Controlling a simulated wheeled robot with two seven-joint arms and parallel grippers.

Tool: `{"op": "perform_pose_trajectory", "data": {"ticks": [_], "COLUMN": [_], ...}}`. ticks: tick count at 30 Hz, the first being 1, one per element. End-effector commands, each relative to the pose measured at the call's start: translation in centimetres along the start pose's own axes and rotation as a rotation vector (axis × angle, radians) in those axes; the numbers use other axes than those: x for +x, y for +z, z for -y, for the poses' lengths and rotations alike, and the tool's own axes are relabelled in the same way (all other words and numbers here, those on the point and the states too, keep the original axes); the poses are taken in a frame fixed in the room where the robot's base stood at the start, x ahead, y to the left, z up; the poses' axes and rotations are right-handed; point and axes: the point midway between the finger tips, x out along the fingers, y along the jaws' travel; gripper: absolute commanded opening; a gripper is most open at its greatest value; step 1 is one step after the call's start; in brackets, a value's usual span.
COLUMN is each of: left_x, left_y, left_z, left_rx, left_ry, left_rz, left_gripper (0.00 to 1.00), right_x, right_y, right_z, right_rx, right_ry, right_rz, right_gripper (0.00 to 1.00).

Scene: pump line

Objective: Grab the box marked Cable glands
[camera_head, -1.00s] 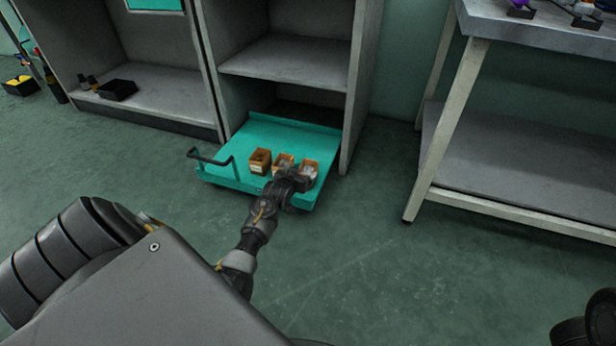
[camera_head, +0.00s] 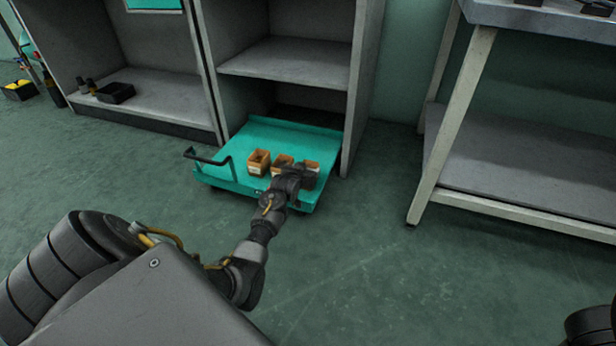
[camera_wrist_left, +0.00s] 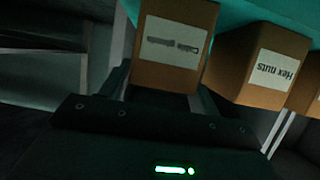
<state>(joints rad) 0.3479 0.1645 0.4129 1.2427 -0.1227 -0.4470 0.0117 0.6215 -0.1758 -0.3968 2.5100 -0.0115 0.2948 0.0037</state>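Three small open-topped orange-brown boxes stand in a row on a teal tray (camera_head: 237,184): a left one (camera_head: 259,162), a middle one (camera_head: 281,161) and a right one (camera_head: 311,164). My left gripper (camera_head: 300,175) is at the right box and partly hides it. In the left wrist view that box (camera_wrist_left: 168,77) lies between the fingers of my left gripper (camera_wrist_left: 162,95), which look open on either side of it. The neighbouring box (camera_wrist_left: 252,88) reads "Hex nuts", upside down. My right gripper is not in view.
The teal tray, with a black handle (camera_head: 207,156), sits low at a grey shelf unit (camera_head: 285,62). A workbench (camera_head: 540,150) with pale legs stands at the right. A black bin (camera_head: 116,92) is on the left shelf. The floor in front is clear.

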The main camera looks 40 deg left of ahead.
Motion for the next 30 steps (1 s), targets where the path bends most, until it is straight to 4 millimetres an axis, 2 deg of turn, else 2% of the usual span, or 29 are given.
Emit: {"op": "perform_pose_trajectory", "data": {"ticks": [1,8,17,23,26,30], "left_x": [0.0,0.0,-0.1,-1.0,-2.0,-4.9], "left_y": [0.0,0.0,-0.4,-2.4,-4.0,-6.4], "left_z": [0.0,0.0,0.0,0.0,0.5,2.4], "left_rx": [0.000,0.000,0.000,0.001,0.002,0.003], "left_ry": [0.000,0.000,0.000,0.000,-0.002,-0.004], "left_rz": [0.000,0.000,-0.002,-0.003,-0.002,-0.002], "left_gripper": [0.55,0.26,0.26,0.26,0.26,0.26], "right_x": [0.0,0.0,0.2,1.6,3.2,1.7], "right_y": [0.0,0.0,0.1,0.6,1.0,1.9], "right_z": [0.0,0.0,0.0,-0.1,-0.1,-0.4], "right_rx": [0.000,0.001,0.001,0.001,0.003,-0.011], "right_ry": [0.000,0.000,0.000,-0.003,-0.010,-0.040], "right_rz": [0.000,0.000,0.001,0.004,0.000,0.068], "right_gripper": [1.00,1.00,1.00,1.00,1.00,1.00]}}
